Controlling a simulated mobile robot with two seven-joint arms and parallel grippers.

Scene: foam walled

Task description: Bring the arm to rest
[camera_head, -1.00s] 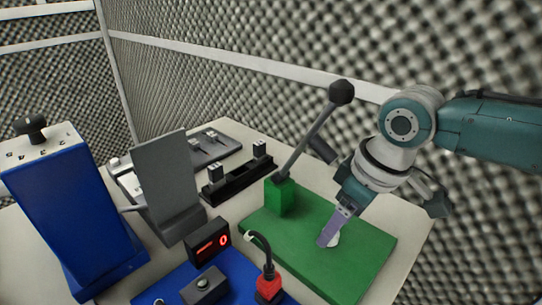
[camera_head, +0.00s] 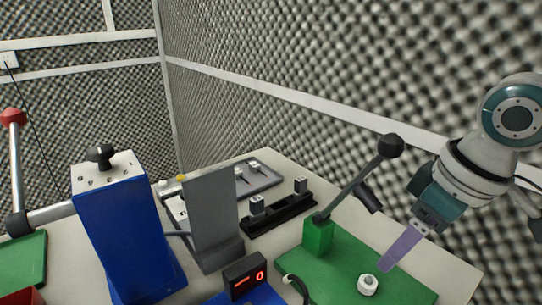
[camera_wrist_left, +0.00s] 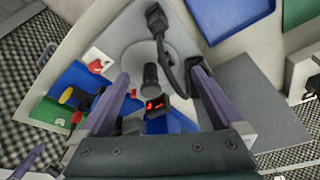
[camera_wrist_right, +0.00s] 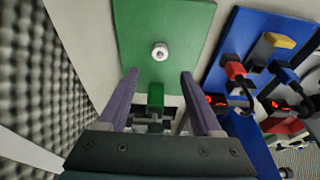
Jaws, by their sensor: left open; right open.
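My right gripper (camera_head: 398,252) is raised above the green board (camera_head: 415,293) in the head view. In the right wrist view its two purple fingers (camera_wrist_right: 158,88) stand apart with nothing between them. A round white button (camera_head: 367,284) sits uncovered on the green board, and it also shows in the right wrist view (camera_wrist_right: 160,52). My left gripper is outside the head view. In the left wrist view its fingers (camera_wrist_left: 160,80) are spread wide over the table and appear empty.
A lever with a black ball knob (camera_head: 389,146) rises from a green block (camera_head: 318,236) beside the right gripper. A blue box (camera_head: 120,225), a grey upright panel (camera_head: 212,215) and a red digit display (camera_head: 245,276) stand further left. The foam wall (camera_head: 330,60) is behind.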

